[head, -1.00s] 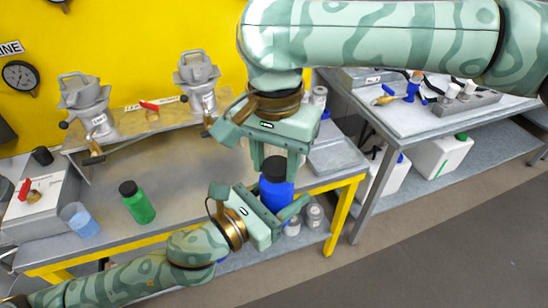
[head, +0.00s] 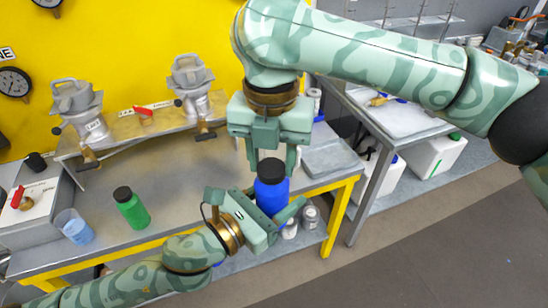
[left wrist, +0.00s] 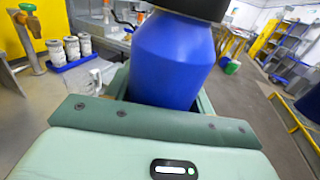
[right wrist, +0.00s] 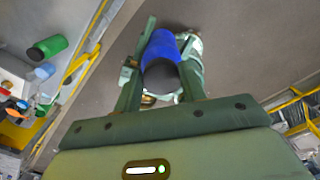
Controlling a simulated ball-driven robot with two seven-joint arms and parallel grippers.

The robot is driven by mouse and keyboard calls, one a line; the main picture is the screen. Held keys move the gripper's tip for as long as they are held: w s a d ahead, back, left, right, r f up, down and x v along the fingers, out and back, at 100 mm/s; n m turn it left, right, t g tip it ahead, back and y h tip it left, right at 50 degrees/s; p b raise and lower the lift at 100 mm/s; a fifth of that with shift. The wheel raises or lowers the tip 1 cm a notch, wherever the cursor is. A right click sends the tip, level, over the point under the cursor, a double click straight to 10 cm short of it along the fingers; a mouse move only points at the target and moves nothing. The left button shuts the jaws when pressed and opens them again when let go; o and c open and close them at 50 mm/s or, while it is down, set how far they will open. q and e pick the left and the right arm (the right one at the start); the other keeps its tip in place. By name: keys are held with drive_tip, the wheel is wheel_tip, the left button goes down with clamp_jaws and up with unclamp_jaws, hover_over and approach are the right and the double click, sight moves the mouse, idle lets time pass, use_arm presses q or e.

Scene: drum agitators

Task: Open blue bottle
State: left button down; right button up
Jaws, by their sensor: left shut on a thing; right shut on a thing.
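The blue bottle (head: 271,195) stands upright above the workbench's front edge, with a black cap (head: 270,171) on top. My left gripper (head: 279,211) is shut around the bottle's body from the lower left. The left wrist view shows the blue body (left wrist: 172,60) close up between the fingers. My right gripper (head: 272,163) points down from above, shut on the black cap. The right wrist view shows the cap (right wrist: 160,76) between its fingers and the blue body (right wrist: 163,45) beyond. The fingers hide part of the cap.
A green bottle with a black cap (head: 133,212) and a blue beaker (head: 75,230) stand on the workbench (head: 185,185) to the left. Two grey machines (head: 80,105) are behind. White jars (head: 309,217) sit on the lower shelf. A second bench (head: 400,118) is at right.

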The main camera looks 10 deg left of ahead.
drive_tip(key=n, duration=0.6)
drive_tip(key=shift+w+a, duration=0.15)
drive_tip(key=n, duration=0.4)
drive_tip(key=shift+r+n, duration=0.1)
drive_tip(key=shift+n, duration=0.2)
drive_tip(key=shift+r, duration=0.25)
drive_tip(key=shift+a+r, duration=0.1)
drive_tip(key=shift+r, duration=0.75)
